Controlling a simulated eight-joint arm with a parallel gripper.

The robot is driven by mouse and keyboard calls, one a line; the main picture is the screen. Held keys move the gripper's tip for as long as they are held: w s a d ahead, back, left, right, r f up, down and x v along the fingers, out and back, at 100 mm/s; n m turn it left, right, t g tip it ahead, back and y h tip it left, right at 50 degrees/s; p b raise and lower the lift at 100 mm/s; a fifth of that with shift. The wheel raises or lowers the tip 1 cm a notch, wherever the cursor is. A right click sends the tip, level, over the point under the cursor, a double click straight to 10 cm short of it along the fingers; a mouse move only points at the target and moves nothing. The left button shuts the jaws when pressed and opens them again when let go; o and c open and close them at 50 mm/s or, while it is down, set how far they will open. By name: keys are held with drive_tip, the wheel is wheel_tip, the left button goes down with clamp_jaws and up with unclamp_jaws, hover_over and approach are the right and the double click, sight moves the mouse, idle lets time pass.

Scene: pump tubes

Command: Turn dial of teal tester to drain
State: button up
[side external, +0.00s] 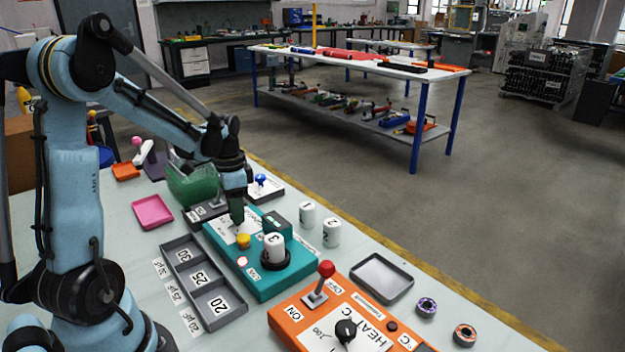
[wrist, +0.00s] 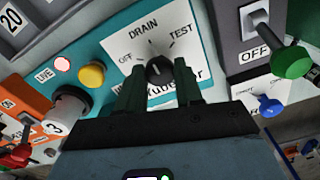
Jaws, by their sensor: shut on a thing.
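The teal tester (side external: 222,255) lies on the bench under my gripper (side external: 238,218) in the side view. In the wrist view its white dial plate (wrist: 190,25) reads OFF at left, DRAIN at top and TEST at right. The small black dial (wrist: 159,72) sits between the fingertips of my gripper (wrist: 157,80), which is shut on it. Which label the dial points to is hard to tell. In the side view the gripper hides the dial. A lit LIVE lamp (wrist: 62,64) and a yellow button (wrist: 92,75) are left of the plate.
A white cylinder marked 3 (side external: 274,245) stands in the tester's black socket. A grey lever box (wrist: 235,60) with a green knob is close on the right. An orange heater box (side external: 290,318) and a grey compartment tray (side external: 185,262) are nearby. Cylinders 1 and 2 (side external: 332,232) stand behind.

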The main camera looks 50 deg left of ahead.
drive_tip(key=o, duration=1)
drive_tip(key=shift+o, duration=0.2)
wheel_tip(320, 180, up, 12)
drive_tip(key=shift+d, duration=0.1)
drive_tip(key=s+d+f+n+t, duration=0.1)
drive_tip(key=d+t, duration=0.2)
drive_tip(key=d, duration=0.7)
drive_tip(key=s+d+f+n+t, duration=0.1)
drive_tip(key=d+t, duration=0.3)
drive_tip(key=d, duration=0.6)
drive_tip(key=shift+d+f+n, duration=0.3)
drive_tip(key=shift+f+n, duration=0.2)
drive_tip(key=shift+f, duration=0.2)
